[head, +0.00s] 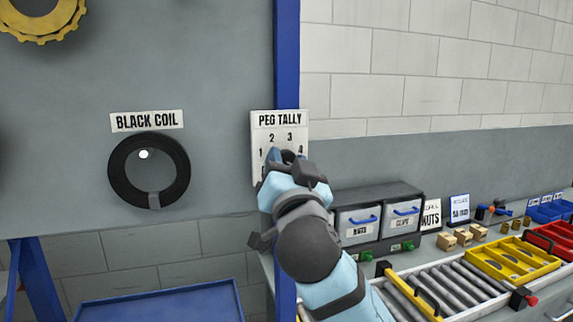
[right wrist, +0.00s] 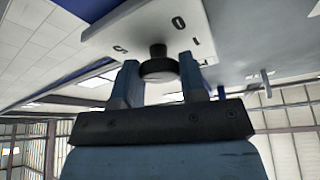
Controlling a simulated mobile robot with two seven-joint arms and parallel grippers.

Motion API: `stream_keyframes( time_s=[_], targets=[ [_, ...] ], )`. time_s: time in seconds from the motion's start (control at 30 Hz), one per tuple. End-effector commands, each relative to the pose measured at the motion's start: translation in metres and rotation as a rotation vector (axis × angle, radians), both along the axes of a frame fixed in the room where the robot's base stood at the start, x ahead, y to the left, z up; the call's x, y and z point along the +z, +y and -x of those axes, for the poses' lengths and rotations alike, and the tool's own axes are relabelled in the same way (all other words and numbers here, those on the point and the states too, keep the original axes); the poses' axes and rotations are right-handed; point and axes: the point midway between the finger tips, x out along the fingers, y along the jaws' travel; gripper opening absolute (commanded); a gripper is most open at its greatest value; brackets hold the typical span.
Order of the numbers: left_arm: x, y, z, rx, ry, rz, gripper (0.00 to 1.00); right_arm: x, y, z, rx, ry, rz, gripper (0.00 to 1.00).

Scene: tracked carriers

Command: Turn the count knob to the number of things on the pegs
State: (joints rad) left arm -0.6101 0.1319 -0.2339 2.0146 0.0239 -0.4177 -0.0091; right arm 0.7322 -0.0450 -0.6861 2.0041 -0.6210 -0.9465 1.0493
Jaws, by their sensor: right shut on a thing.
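The white PEG TALLY plate (head: 263,122) is fixed to a blue post, with the numbers 1, 2, 3 and 4 readable around its dial. The dark count knob (right wrist: 158,68) stands out from the plate between the two fingers of my right gripper (right wrist: 158,78), which is shut on it. In the head view my right gripper (head: 287,160) covers most of the knob and the lower plate. I cannot tell where the knob points. A black coil (head: 122,187) hangs on a white-tipped peg under the BLACK COIL label (head: 147,121). A yellow toothed ring (head: 42,36) hangs at upper left. My left gripper is not in view.
A dark edge of another thing shows at the far left of the grey board (head: 215,80). Right of the post, a bench holds drawers (head: 358,222), a roller conveyor (head: 455,287), a yellow tray (head: 512,262) and small boxes. A blue surface (head: 160,305) lies below the board.

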Motion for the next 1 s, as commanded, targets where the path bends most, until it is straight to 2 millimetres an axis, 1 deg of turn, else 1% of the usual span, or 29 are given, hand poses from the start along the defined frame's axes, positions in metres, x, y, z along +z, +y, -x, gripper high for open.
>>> stream_keyframes(
  time_s=[0.17,0.37,0.63,0.83,1.0],
  targets=[
    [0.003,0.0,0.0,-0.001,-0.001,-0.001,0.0,0.0,0.0,0.0,0.0,-0.01,0.029,0.15],
    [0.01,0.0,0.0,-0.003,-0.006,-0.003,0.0,0.001,-0.001,-0.001,-0.001,-0.038,0.125,0.15],
    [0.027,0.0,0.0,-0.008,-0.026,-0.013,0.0,0.003,-0.003,-0.001,-0.001,-0.11,0.346,0.15],
    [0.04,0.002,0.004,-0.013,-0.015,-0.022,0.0,0.004,-0.003,-0.001,-0.001,-0.169,0.529,0.15],
    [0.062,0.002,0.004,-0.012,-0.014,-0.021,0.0,0.005,-0.004,-0.002,-0.001,-0.219,0.684,0.15]
  ],
)
